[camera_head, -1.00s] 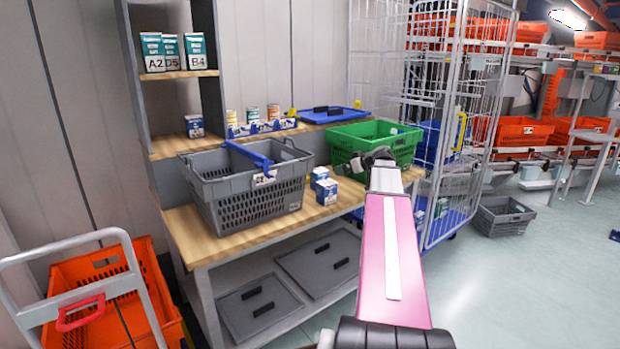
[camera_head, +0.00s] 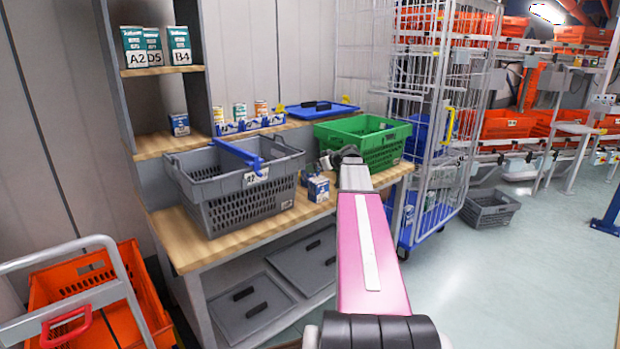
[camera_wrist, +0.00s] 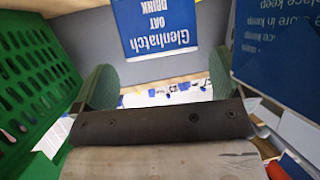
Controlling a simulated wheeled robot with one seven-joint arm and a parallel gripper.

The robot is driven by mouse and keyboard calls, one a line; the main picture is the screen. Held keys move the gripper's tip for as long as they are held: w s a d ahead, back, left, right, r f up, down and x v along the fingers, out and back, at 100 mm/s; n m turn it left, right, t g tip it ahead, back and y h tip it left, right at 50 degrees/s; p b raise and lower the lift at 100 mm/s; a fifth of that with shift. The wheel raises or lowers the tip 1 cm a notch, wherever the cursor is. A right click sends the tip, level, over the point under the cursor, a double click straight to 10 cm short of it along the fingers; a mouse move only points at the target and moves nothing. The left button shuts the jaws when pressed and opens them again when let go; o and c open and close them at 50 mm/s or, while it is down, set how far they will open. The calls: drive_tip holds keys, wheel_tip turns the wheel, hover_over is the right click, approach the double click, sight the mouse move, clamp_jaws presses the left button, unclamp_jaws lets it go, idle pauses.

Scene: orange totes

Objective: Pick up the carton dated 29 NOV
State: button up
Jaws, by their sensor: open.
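Two small blue-and-white cartons stand on the wooden bench between the grey basket and the green crate. The nearer carton (camera_head: 318,188) shows clearly in the head view; the farther carton (camera_head: 305,178) is partly hidden. My gripper (camera_head: 328,162) is beside and just behind them. In the wrist view a blue carton reading "Glenhatch OAT DRINK" (camera_wrist: 157,25) appears upside down beyond my open, empty fingers (camera_wrist: 160,85). A second blue carton (camera_wrist: 282,45) is close at the right, outside the fingers. No 29 NOV date is readable on either.
The grey basket (camera_head: 225,212) with a blue handle stands left of the cartons, the green crate (camera_head: 385,150) right of them; its wall (camera_wrist: 32,75) is close in the wrist view. Another carton (camera_head: 179,124) sits on the shelf. A wire cage trolley (camera_head: 440,130) stands to the right.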

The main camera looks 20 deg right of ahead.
sight(304, 176)
drive_tip(key=x, duration=0.3)
drive_tip(key=shift+w+a+f, duration=0.2)
drive_tip(key=shift+w, duration=0.1)
drive_tip(key=shift+c, duration=0.3)
drive_tip(key=c, duration=1)
drive_tip(key=shift+c, duration=0.2)
